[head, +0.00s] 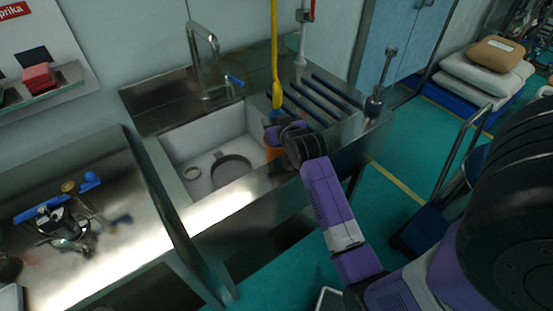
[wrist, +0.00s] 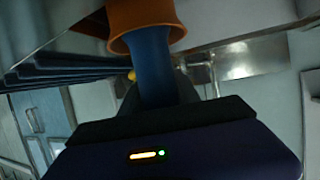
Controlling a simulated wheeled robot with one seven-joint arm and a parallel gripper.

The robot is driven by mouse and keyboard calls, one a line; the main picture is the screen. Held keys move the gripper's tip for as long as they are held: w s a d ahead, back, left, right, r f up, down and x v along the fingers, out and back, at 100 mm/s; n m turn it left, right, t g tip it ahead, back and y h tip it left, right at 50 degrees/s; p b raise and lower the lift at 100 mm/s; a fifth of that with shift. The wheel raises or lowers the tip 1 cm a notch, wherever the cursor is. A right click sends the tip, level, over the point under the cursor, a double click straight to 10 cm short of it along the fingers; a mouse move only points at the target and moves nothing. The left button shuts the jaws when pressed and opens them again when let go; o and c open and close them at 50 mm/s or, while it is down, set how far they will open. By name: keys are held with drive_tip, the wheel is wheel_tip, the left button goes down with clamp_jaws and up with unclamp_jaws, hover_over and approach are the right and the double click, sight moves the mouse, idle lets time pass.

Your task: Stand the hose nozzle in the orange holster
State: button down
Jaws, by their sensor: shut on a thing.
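The blue hose nozzle (head: 277,97) hangs upright on the end of the yellow hose (head: 274,40), at the right rim of the sink. The orange holster (head: 273,152) is just below, mostly hidden behind my gripper (head: 273,130). In the wrist view, my gripper (wrist: 156,98) is shut on the nozzle (wrist: 152,65). The nozzle's end meets the mouth of the holster (wrist: 145,18) and appears to be inside it; its depth is hidden.
The sink basin (head: 198,150) with a tap (head: 205,60) is left of the holster. Dark bars (head: 325,100) lie on the drainboard to the right, with an upright metal fitting (head: 378,92) beyond. A steel table (head: 110,185) stands at left.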

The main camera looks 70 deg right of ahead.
drive_tip(key=shift+f, duration=0.5)
idle(1.2)
drive_tip(key=c, duration=0.8)
unclamp_jaws()
drive_tip(key=b+v, duration=0.1)
drive_tip(key=v, duration=0.7)
